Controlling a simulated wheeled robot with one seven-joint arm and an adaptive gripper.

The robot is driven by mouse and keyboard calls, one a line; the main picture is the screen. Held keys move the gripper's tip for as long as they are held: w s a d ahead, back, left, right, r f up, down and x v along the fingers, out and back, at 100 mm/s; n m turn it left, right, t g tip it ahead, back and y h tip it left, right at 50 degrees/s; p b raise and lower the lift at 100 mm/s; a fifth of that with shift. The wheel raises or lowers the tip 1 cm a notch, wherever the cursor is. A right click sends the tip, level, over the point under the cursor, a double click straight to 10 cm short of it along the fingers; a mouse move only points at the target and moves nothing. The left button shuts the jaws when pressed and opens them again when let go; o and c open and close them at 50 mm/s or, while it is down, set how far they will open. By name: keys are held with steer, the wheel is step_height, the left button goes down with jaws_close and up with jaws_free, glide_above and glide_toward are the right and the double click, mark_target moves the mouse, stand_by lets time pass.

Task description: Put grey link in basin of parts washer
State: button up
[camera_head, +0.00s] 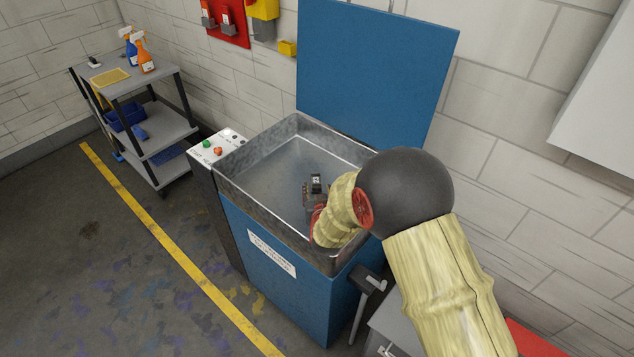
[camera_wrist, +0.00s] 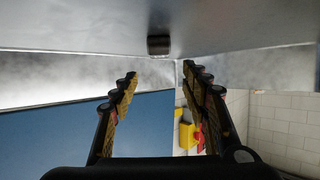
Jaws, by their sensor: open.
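The parts washer (camera_head: 290,270) has a blue body and an open blue lid (camera_head: 375,75). Its grey metal basin (camera_head: 262,170) is open at the top. My gripper (camera_head: 316,186) is over the right part of the basin, within its rim; my arm hides that corner. In the wrist view my gripper (camera_wrist: 159,76) is open, its two fingers apart with nothing between them. A small dark grey piece (camera_wrist: 158,45) shows beyond the fingertips, against the basin's pale metal. It looks like the grey link, but I cannot be sure. I cannot make it out in the head view.
A control panel (camera_head: 216,147) with green and red buttons stands left of the basin. A grey cart (camera_head: 150,85) with spray bottles stands further left. The raised lid and the brick wall (camera_head: 500,120) bound the back. The basin's left part is clear.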

steer(key=shift+v, duration=1)
steer(key=shift+r, duration=0.25)
steer(key=s+d+r+g+y, duration=0.1)
steer(key=s+d+r+g, duration=0.15)
steer(key=s+r, duration=0.5)
steer(key=s+d+r+g+y, duration=0.1)
steer(key=s+d+r+g, duration=0.3)
steer(key=r, duration=0.7)
steer(key=s+d+r, duration=0.1)
steer(key=s+d, duration=0.1)
steer(key=s, duration=0.7)
steer(key=s+d+r+g+h, duration=0.1)
steer(key=s+d+r, duration=0.1)
steer(key=s, duration=0.7)
steer(key=s+d+r+h, duration=0.1)
steer(key=s+d, duration=0.1)
steer(key=s, duration=0.7)
steer(key=shift+s+d+r, duration=0.25)
steer(key=shift+d+r, duration=0.05)
steer(key=shift+r, duration=0.1)
steer(key=shift+g, duration=0.25)
steer(key=shift+c, duration=0.2)
